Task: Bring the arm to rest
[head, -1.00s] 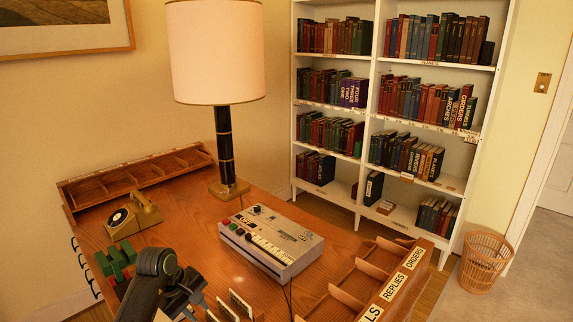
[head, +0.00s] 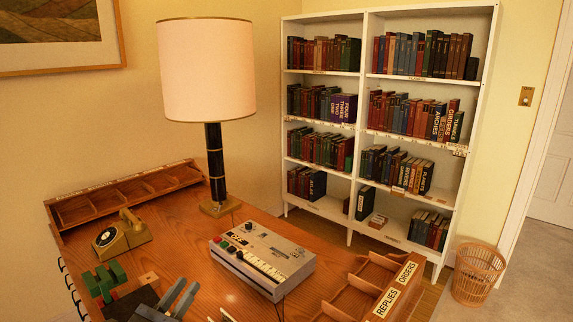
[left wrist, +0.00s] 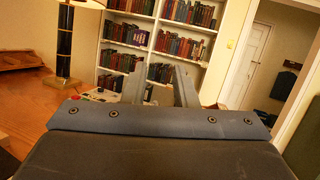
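My left gripper (head: 187,286) shows at the bottom left of the head view, above the near part of the wooden desk (head: 190,250). Its two grey fingers stand apart with nothing between them. In the left wrist view the same gripper (left wrist: 158,70) has a clear gap between its fingers, which point towards the bookcase. Most of the left arm is outside the head view. My right gripper is in neither view.
A grey keyed machine (head: 262,258) sits right of the gripper. A labelled sorter (head: 372,285) lies at the right. A bookcase (head: 362,100) stands behind.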

